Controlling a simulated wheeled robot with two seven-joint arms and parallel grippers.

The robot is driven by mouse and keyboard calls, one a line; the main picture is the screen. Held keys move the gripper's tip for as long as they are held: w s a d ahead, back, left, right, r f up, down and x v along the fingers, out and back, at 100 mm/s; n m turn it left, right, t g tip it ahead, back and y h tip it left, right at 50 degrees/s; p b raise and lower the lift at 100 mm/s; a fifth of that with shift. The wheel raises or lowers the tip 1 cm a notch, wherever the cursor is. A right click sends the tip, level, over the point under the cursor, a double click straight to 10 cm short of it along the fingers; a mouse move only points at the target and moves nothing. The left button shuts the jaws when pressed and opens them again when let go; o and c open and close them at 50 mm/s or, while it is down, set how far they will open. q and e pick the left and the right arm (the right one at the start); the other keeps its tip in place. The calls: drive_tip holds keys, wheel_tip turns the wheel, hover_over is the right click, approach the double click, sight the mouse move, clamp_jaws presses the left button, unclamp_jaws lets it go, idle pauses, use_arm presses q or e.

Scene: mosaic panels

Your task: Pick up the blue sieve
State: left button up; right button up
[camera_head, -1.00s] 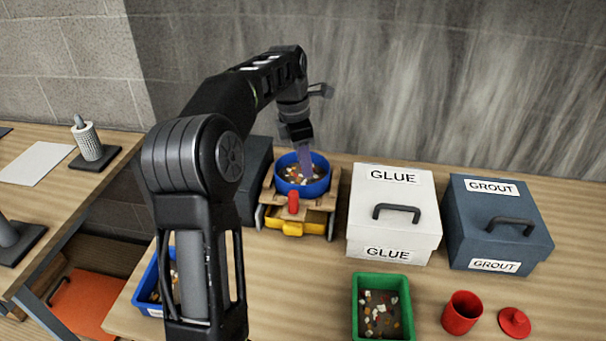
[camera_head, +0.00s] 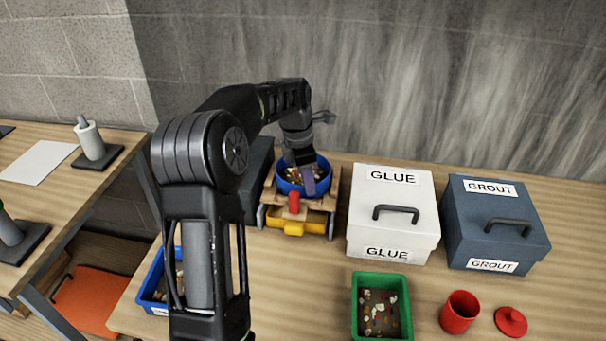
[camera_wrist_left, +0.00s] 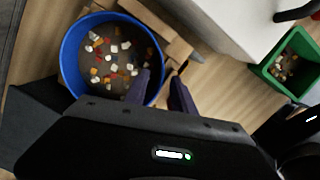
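The blue sieve (camera_head: 289,187) is a round blue ring holding small coloured and white tile pieces, on a wooden stand. It also shows in the left wrist view (camera_wrist_left: 68,52). My left gripper (camera_head: 309,190) is at the sieve's right front rim. In the left wrist view my left gripper (camera_wrist_left: 160,82) has its fingers apart, one over the sieve's inside and one outside the rim. I cannot tell whether either finger touches the rim. My right gripper is not in view.
The wooden stand (camera_head: 272,197) has a red knob and a yellow drawer (camera_head: 294,228). A white GLUE box (camera_head: 370,228) and a dark GROUT box (camera_head: 460,232) stand right. A green tray (camera_head: 358,310), red cup (camera_head: 460,312) and blue tray (camera_head: 150,285) are nearer.

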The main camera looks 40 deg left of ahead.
use_arm(q)
drive_tip(key=shift+w+f, duration=0.15)
drive_tip(key=shift+f, duration=0.8)
clamp_jaws()
idle(1.1)
